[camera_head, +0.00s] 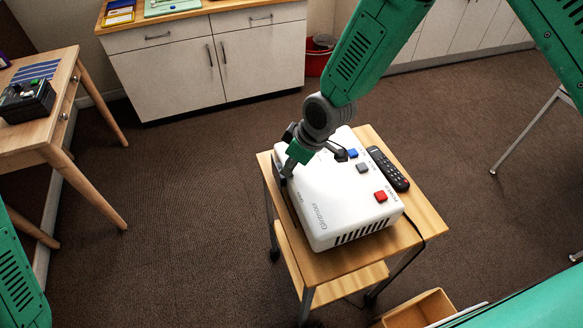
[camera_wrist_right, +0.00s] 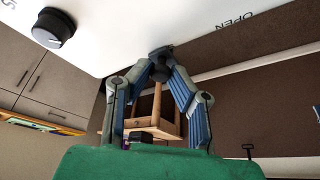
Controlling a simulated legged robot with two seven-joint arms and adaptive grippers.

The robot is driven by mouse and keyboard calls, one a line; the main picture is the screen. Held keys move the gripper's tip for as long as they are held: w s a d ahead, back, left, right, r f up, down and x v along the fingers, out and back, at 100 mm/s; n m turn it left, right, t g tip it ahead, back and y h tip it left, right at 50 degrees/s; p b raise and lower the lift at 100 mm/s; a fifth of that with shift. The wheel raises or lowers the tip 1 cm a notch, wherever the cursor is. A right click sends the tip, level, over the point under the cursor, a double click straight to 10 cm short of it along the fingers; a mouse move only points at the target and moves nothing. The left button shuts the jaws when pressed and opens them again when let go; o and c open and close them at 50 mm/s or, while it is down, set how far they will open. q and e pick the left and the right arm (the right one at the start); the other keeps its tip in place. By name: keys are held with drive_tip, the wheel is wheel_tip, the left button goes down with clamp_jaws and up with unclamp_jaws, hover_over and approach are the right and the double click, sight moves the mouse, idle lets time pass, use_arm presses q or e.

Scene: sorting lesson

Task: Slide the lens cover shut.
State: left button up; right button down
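A white projector (camera_head: 335,195) stands on a small wooden cart (camera_head: 415,235). Its left side, as seen in the head view, carries a dark panel (camera_head: 283,187), probably the lens cover, mostly hidden by my gripper and the casing. My right gripper (camera_head: 287,172) is at this side, pointing down and left. In the right wrist view a dark knob (camera_wrist_right: 160,68) sits between the fingertips, which appear closed against it. The word OPEN (camera_wrist_right: 235,22) is printed on the white casing to its right. The lens itself is hidden. My left gripper is not in view.
A black remote (camera_head: 388,169) lies beside the projector. Blue, grey and red buttons (camera_head: 380,196) are on its top. Another dark round knob (camera_wrist_right: 54,28) is on the casing. A wooden table (camera_head: 60,110) stands left, cabinets (camera_head: 210,65) behind. Open floor lies between table and cart.

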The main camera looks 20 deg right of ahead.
drive_tip(key=shift+w+r, duration=0.2)
drive_tip(key=shift+w, duration=0.05)
drive_tip(key=c, duration=1.5)
unclamp_jaws()
drive_tip(key=shift+w, duration=0.1)
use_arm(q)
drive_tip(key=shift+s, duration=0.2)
use_arm(e)
drive_tip(key=shift+o, duration=0.2)
drive_tip(key=shift+d, duration=0.1)
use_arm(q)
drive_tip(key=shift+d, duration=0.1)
use_arm(e)
drive_tip(key=shift+s, duration=0.2)
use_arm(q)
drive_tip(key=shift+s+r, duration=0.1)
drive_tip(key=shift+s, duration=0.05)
use_arm(e)
drive_tip(key=shift+d, duration=0.1)
drive_tip(key=v, duration=1.1)
drive_tip(key=shift+s+r, duration=0.2)
drive_tip(key=shift+r, duration=0.1)
